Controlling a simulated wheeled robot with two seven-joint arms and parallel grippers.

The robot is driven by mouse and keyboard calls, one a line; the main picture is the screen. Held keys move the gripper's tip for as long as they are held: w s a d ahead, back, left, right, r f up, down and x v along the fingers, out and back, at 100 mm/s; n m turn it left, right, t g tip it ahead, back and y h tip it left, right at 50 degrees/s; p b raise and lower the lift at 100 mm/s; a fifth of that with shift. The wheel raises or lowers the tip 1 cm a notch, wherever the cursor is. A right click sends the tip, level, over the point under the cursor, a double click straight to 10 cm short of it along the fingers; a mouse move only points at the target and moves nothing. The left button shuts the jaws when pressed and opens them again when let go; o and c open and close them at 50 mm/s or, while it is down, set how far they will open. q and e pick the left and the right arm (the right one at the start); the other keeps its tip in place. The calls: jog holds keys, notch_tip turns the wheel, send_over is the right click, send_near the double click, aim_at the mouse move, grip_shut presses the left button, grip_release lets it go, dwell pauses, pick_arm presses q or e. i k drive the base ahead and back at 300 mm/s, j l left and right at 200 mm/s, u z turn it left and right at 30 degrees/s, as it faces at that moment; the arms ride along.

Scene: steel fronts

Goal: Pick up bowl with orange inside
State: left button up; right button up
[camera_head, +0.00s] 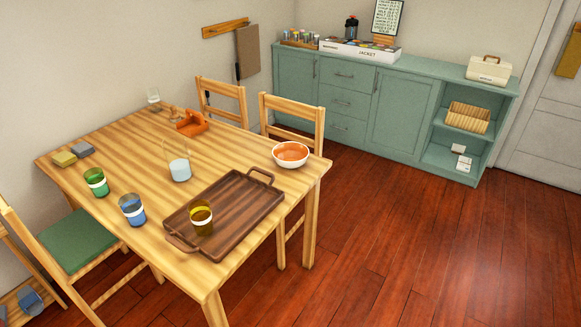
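A white bowl with an orange inside surface (290,152) stands upright on the wooden table (140,222), near its right corner. It is just beyond the far handle of a brown tray, and I cannot tell whether the two touch. The bowl looks empty, with no separate fruit visible in it. Neither of my grippers shows in the head view.
The brown tray (242,208) holds an amber glass (201,218). A blue glass (132,210), a green glass (96,182) and a clear glass (179,161) stand nearby. An orange holder (191,123) is farther back. Chairs surround the table; the floor (420,245) at right is clear.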

aim_at(289, 154)
jog(key=i+l+u, duration=0.1)
jog(key=l, duration=0.25)
jog(key=i+l, duration=0.25)
jog(key=l, duration=0.15)
jog(key=i+l+u, duration=0.15)
jog(key=l, duration=0.25)
jog(key=i+l, duration=0.2)
jog(key=l, duration=0.2)
jog(key=i+l+u, duration=0.15)
jog(key=l, duration=0.25)
jog(key=i+l, duration=0.1)
jog(key=l, duration=0.3)
jog(key=i+l+u, duration=0.15)
jog(key=l, duration=0.3)
jog(key=i+l, duration=0.1)
jog(key=l, duration=0.3)
jog(key=u, duration=0.05)
